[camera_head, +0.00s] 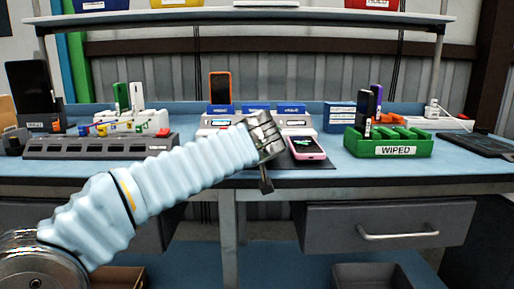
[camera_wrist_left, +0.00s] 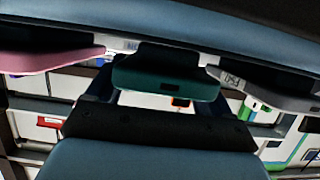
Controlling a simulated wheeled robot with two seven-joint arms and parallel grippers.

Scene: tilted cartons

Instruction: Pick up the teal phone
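The teal phone (camera_wrist_left: 168,82) shows in the left wrist view as a dark teal rounded edge with a small dark slot, at the middle top. I cannot make it out in the head view, where my left gripper and arm cover part of the desk. My left gripper (camera_head: 265,150) is over the front middle of the desk, left of a pink phone (camera_head: 306,147). In the wrist view the teal phone is close and centred. Its contact with the fingers is unclear, and I cannot tell how far apart they are. My right gripper is not in view.
A grey charging strip (camera_head: 100,147) lies at left. An orange phone (camera_head: 220,87) stands upright at the back. A green tray (camera_head: 388,146) labelled WIPED holds upright phones at right. A shelf (camera_head: 240,17) spans above the desk. Drawers (camera_head: 388,226) are below.

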